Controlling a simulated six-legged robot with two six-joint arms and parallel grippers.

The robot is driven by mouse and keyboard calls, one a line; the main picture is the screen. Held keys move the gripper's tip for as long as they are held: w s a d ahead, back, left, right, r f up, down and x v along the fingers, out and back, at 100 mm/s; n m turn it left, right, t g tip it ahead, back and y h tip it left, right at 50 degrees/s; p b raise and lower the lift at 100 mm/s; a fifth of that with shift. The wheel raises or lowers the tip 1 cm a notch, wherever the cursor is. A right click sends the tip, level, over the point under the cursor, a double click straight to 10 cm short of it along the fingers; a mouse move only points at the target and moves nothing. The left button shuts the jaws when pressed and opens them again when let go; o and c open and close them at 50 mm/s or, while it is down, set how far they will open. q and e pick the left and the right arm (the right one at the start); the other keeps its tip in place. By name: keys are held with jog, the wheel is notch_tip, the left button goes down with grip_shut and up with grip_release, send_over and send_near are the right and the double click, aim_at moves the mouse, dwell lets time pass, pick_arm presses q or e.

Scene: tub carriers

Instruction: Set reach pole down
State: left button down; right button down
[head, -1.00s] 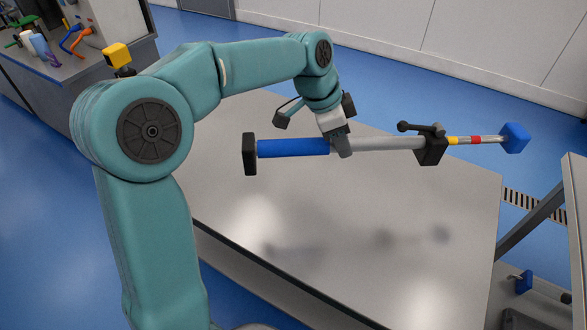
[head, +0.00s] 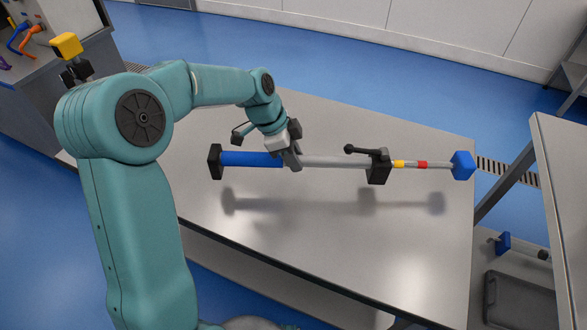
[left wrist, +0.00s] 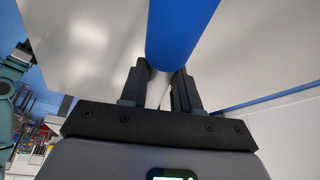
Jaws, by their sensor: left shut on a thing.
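The reach pole (head: 335,162) is a grey tube with a blue grip, a black end block, a black clamp with a lever, yellow and red bands and a blue end piece. My left gripper (head: 292,160) is shut on it near the inner end of the blue grip. The pole is roughly level above the grey table (head: 300,240), and its shadow lies apart below it. In the left wrist view the blue grip (left wrist: 180,30) runs up from between the fingers (left wrist: 160,88). My right gripper is not in view.
The tabletop around the pole is bare. A second grey surface (head: 560,190) with a slanted support stands at the right. Below it are a blue part (head: 503,243) and a dark tray (head: 520,305). A bench with coloured items (head: 25,40) stands at the upper left.

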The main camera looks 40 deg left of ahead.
pick_arm(q)
jog(key=shift+f, duration=2.35)
jog(key=c, duration=0.8)
grip_release()
jog(key=shift+f, duration=0.1)
jog(key=v, duration=1.1)
jog(key=shift+r, duration=0.25)
jog(key=shift+s+r, duration=0.15)
jog(key=shift+r, duration=0.2)
